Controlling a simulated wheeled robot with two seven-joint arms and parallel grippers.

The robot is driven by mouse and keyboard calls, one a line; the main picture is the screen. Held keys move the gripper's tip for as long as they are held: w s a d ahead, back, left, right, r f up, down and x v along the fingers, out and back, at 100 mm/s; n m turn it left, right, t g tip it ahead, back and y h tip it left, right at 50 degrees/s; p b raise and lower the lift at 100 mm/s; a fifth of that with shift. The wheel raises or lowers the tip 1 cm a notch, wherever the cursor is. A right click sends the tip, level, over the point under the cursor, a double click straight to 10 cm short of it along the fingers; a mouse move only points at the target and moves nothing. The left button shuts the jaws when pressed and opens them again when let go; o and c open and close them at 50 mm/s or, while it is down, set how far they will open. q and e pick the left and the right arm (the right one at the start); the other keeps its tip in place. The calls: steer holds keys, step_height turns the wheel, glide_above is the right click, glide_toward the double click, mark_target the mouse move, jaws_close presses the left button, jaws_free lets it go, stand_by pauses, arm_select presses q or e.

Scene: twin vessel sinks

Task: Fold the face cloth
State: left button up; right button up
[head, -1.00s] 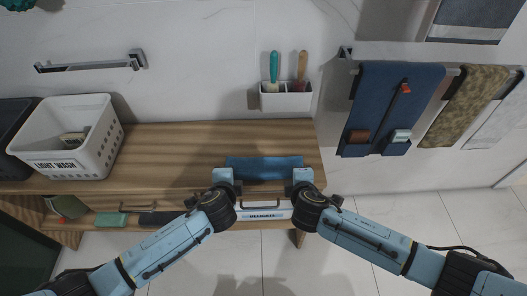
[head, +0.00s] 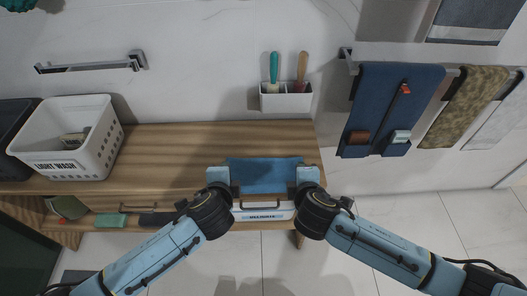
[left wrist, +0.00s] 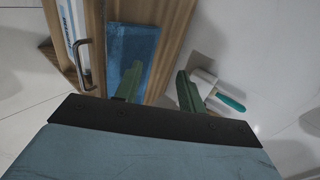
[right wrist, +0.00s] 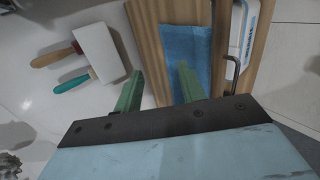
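The face cloth (head: 265,176) is a blue rectangle near the front right edge of the wooden counter (head: 170,150). My left gripper (head: 218,174) is at its left end and my right gripper (head: 307,174) at its right end. In the left wrist view the fingers (left wrist: 156,78) are apart, one overlapping the cloth (left wrist: 145,48). In the right wrist view the fingers (right wrist: 158,84) are also apart, one overlapping the cloth (right wrist: 190,42). Neither gripper visibly pinches it. Whether the cloth is layered cannot be told.
A white "LIGHT WASH" basket (head: 100,150) stands on the left of the counter. A white wall holder (head: 286,99) with two handled tools is behind the cloth. Towels (head: 395,95) hang at right. A drawer handle (head: 262,204) is below the counter's front.

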arm_select(q)
steer(key=s+r, duration=0.2)
steer(key=r, duration=0.1)
steer(key=shift+s+r, duration=0.15)
steer(key=shift+s, duration=0.2)
arm_select(e)
steer(key=s+r, duration=0.2)
steer(key=r, duration=0.1)
steer(key=shift+s+r, duration=0.15)
steer(key=shift+s, duration=0.2)
